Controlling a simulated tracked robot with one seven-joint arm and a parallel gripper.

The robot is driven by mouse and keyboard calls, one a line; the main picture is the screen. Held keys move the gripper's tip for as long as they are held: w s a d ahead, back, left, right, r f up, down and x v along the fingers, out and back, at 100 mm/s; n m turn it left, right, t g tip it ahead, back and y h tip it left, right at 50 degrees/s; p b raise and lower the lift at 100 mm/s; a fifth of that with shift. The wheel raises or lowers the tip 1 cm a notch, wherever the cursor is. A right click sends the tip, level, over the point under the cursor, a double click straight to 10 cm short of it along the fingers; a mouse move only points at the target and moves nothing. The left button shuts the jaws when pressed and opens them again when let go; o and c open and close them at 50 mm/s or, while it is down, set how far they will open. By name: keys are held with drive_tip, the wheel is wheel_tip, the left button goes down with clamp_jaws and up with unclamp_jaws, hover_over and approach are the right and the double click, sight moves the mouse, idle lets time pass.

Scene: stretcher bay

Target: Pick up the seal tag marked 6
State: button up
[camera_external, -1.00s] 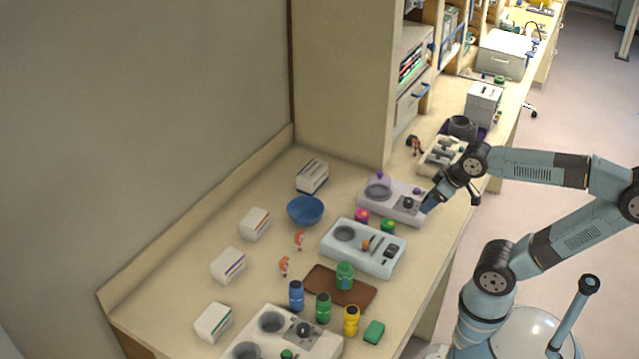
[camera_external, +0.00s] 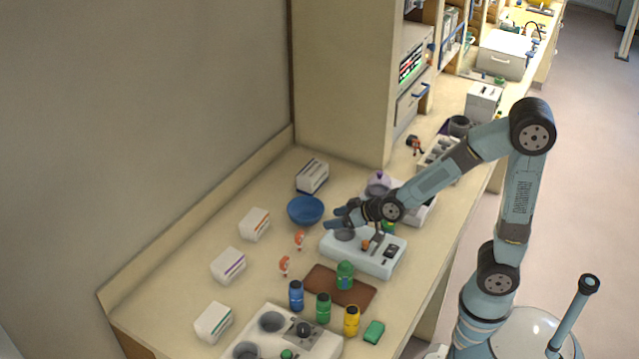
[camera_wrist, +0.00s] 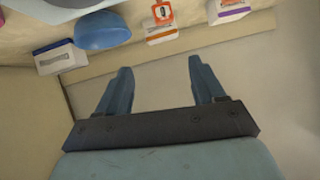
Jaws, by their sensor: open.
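Two small orange-and-white tags, an upper one (camera_external: 299,239) and a lower one (camera_external: 284,265), are on the counter below the blue bowl. An orange tag with a pale face (camera_wrist: 162,12) shows at the top of the wrist view. I cannot read a 6 on any of them. My gripper (camera_external: 337,217) is open over the counter, right of the blue bowl and above the back of the pale blue tray. In the wrist view its two fingers (camera_wrist: 160,88) are apart with nothing between them.
The blue bowl (camera_external: 305,210) and white boxes, one with an orange stripe (camera_external: 255,223), line the wall side. The pale blue tray (camera_external: 350,258) lies below my arm. A brown board (camera_external: 322,284) and coloured bottles stand nearer.

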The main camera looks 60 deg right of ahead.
sight(301, 235)
drive_tip(key=w+a+f+t, duration=0.1)
drive_tip(key=f, duration=0.1)
drive_tip(key=w+a+f+t+h, duration=0.1)
drive_tip(key=w+f, duration=0.1)
drive_tip(key=f, duration=0.1)
drive_tip(key=w+a+f+t, duration=0.1)
drive_tip(key=f, duration=0.1)
drive_tip(key=shift+w+a+f+h, duration=0.15)
drive_tip(key=shift+w+f+h, duration=0.15)
drive_tip(key=shift+w+f, duration=0.05)
drive_tip(key=shift+x, duration=3.8)
drive_tip(key=c, duration=1)
